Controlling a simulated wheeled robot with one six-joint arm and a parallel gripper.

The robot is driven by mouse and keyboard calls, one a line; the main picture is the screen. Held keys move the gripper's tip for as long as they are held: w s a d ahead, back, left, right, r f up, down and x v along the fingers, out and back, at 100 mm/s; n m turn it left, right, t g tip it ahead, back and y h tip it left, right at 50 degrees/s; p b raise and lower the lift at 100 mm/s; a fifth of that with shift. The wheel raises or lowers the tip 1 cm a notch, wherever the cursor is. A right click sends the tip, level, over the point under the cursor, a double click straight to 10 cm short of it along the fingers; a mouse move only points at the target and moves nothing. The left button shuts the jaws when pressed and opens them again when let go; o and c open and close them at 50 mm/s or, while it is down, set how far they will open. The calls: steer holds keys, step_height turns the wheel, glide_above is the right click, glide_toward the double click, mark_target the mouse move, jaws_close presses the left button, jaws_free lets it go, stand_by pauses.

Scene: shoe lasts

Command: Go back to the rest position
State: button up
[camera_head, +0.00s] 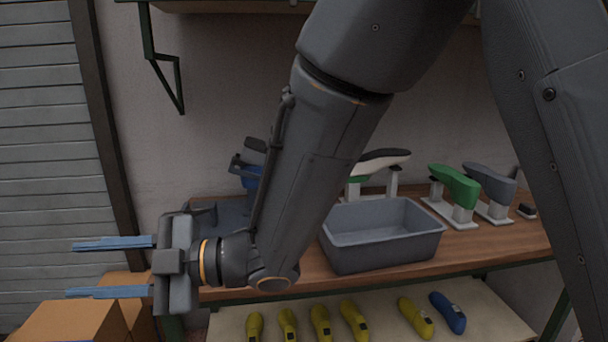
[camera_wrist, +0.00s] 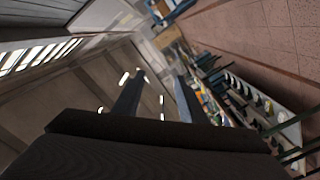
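My gripper (camera_head: 108,269) is at the left of the head view, turned sideways with its two blue-grey fingers pointing left. The fingers are spread well apart with nothing between them. It hangs in front of the left end of the workbench, above the cardboard boxes. In the wrist view the two fingers (camera_wrist: 158,95) also stand apart and empty, with the ceiling, a wall and distant shelves tilted behind them. My arm hides part of the bench and wall in the head view.
A grey bin (camera_head: 382,252) stands on the wooden workbench (camera_head: 470,248). Green (camera_head: 455,186) and grey (camera_head: 490,182) shoe lasts on stands are at the right. Yellow lasts (camera_head: 320,322) and a blue last (camera_head: 448,312) lie on the lower shelf. Cardboard boxes (camera_head: 70,322) are at the lower left.

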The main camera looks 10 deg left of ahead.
steer(key=w+d+f+m+t+h+b, duration=0.1)
steer(key=w+d+f+m+t+h, duration=0.2)
steer(key=w+d+f+m+t, duration=0.65)
steer(key=w+d+m+t+h+b, duration=0.1)
steer(key=w+d+m+t+h, duration=0.15)
steer(key=w+d, duration=0.75)
steer(key=w+d+f+m+t+h, duration=0.1)
steer(key=w+d+f+m+h, duration=0.35)
steer(key=w+d, duration=0.3)
steer(key=s+d+f+m+g+h+b, duration=0.1)
steer(key=s+d+f+m+h, duration=0.15)
steer(key=d, duration=0.45)
steer(key=s+d+f+m+g+h, duration=0.1)
steer(key=d+f+m+h, duration=0.15)
steer(key=d, duration=0.35)
steer(key=s+d+f+m+g+h+b, duration=0.1)
steer(key=d+m+h, duration=0.15)
steer(key=d, duration=0.45)
steer(key=s+d+f+m+g, duration=0.1)
steer(key=s+d+m+g, duration=0.1)
steer(key=s, duration=0.4)
steer(key=s+d+f+m+g, duration=0.1)
steer(key=s+d+m+g, duration=0.2)
steer(key=s+d+m, duration=0.2)
steer(key=shift+s+f+b, duration=0.25)
steer(key=shift+s+b, duration=0.05)
steer(key=shift+s, duration=0.8)
